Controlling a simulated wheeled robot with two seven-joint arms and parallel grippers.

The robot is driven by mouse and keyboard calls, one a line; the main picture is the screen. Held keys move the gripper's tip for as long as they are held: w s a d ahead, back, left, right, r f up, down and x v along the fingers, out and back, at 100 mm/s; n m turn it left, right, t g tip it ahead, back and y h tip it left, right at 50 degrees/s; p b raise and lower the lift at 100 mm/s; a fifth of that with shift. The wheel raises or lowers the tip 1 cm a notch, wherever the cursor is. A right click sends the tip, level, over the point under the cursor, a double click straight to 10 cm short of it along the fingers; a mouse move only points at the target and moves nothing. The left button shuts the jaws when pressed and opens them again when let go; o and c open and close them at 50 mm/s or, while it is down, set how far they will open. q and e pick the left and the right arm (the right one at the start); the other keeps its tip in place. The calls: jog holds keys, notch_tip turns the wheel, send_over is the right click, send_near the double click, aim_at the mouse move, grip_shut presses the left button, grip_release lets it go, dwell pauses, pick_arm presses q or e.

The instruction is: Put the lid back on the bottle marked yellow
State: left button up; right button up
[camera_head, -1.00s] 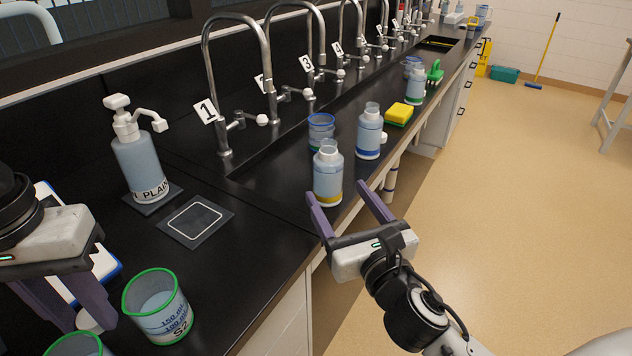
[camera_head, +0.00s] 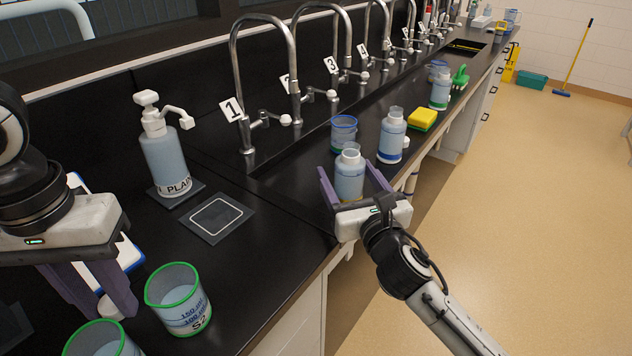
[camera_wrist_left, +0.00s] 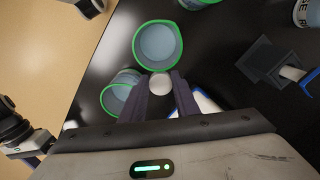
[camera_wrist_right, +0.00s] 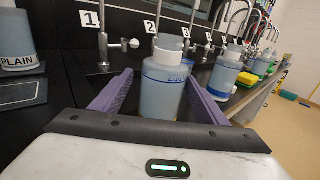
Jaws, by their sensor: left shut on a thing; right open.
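The bottle marked yellow (camera_head: 349,178) stands upright and uncapped at the counter's front edge, near tap 1. Its yellow band is mostly hidden by my right gripper. My right gripper (camera_head: 347,172) is open, with one finger on each side of this bottle. The right wrist view shows the bottle (camera_wrist_right: 163,92) between the spread fingers, with a gap on each side. My left gripper (camera_head: 112,306) is shut on a white round lid (camera_wrist_left: 159,83), above the counter at the left, beside the green-rimmed beakers.
Green-rimmed beakers (camera_head: 178,300) stand at the lower left. A blue-banded open bottle (camera_head: 392,137), a blue-rimmed beaker (camera_head: 343,132) and a yellow sponge (camera_head: 422,120) stand near the yellow bottle. A pump bottle (camera_head: 163,150) and an empty outlined mat (camera_head: 216,218) are left.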

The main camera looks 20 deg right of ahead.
jog(key=w, duration=0.3)
jog(key=shift+w+d, duration=0.2)
jog(key=shift+d, duration=0.2)
jog(key=c, duration=1.3)
